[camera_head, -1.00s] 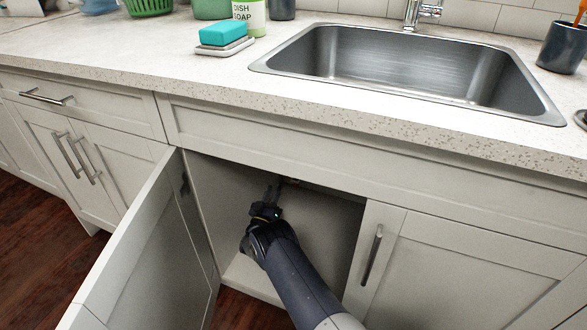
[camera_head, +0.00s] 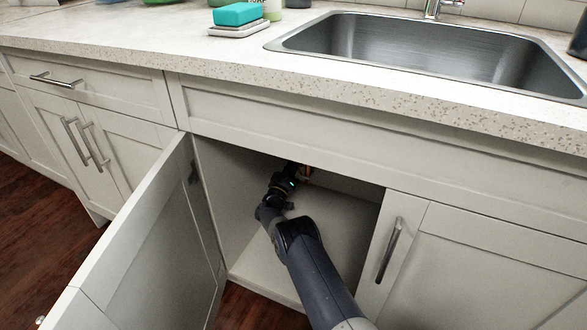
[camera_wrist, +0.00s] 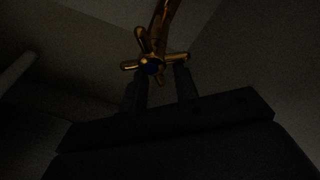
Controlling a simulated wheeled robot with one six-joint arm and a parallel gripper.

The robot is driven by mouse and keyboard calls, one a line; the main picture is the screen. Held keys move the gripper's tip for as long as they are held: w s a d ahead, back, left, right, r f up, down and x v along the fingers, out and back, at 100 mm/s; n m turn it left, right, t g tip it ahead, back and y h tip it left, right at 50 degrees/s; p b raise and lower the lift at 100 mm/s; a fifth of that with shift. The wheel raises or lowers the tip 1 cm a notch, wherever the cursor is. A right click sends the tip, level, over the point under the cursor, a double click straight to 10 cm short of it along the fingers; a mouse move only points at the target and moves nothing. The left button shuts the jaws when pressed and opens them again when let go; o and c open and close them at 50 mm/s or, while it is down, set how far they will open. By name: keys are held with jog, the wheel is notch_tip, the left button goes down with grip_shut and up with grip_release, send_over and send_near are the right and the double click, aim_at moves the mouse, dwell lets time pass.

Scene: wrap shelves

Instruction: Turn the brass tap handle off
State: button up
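In the head view my gripper (camera_head: 296,176) is inside the open cabinet under the sink, high up near the back. A small brass-coloured bit (camera_head: 306,172) shows beside it; the rest is hidden.
The open cabinet door (camera_head: 150,250) swings out at left; the closed right door (camera_head: 470,270) flanks the opening. The counter edge (camera_head: 330,103) and sink (camera_head: 430,50) are above. The cabinet floor (camera_head: 270,270) looks clear. A pale pipe-like shape (camera_wrist: 16,70) shows at left in the wrist view.

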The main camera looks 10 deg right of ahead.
jog(key=shift+w+d+r, duration=0.2)
jog(key=shift+w+d, duration=0.2)
jog(key=shift+w, duration=0.1)
jog(key=shift+c, duration=0.2)
grip_shut()
